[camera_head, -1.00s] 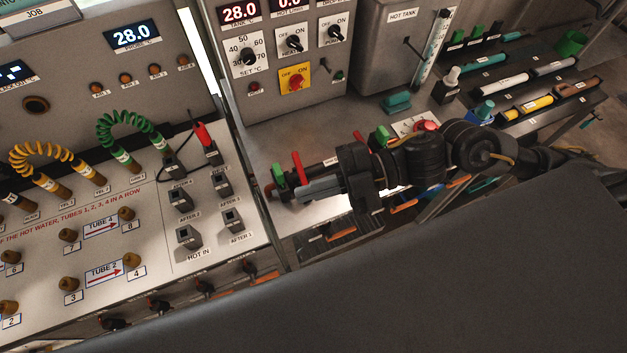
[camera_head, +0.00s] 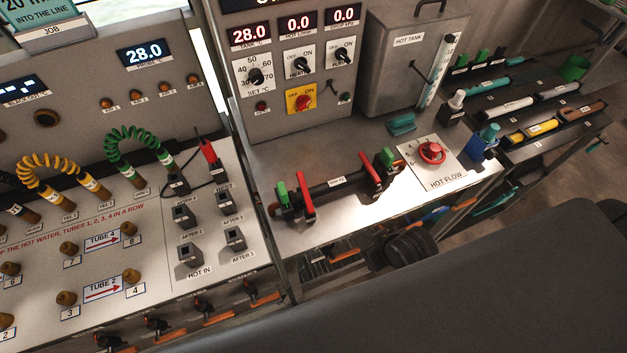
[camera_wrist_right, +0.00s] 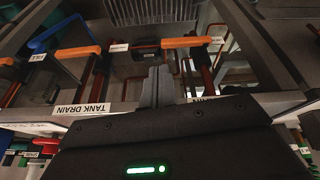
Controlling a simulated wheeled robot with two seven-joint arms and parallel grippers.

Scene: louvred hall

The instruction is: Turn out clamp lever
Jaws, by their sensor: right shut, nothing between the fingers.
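Two clamp fixtures with red levers and green blocks stand on the bench in the head view, joined by a dark tube. The left red lever (camera_head: 305,195) and the right red lever (camera_head: 370,167) both slant. The left green block (camera_head: 282,194) and right green block (camera_head: 387,157) sit beside them. The head view does not show my right gripper's fingers; part of my right arm shows below the bench's front edge. In the right wrist view my right gripper (camera_wrist_right: 157,86) is shut and empty, its fingers pointing toward pipework. My left gripper is not in view.
Orange handles (camera_wrist_right: 78,51) and a TANK DRAIN label (camera_wrist_right: 82,109) are close to the gripper in the wrist view. The red hot flow knob (camera_head: 432,152) is right of the clamps. The hot tank (camera_head: 405,75) stands behind. Bare bench surface (camera_head: 375,215) lies before the clamps.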

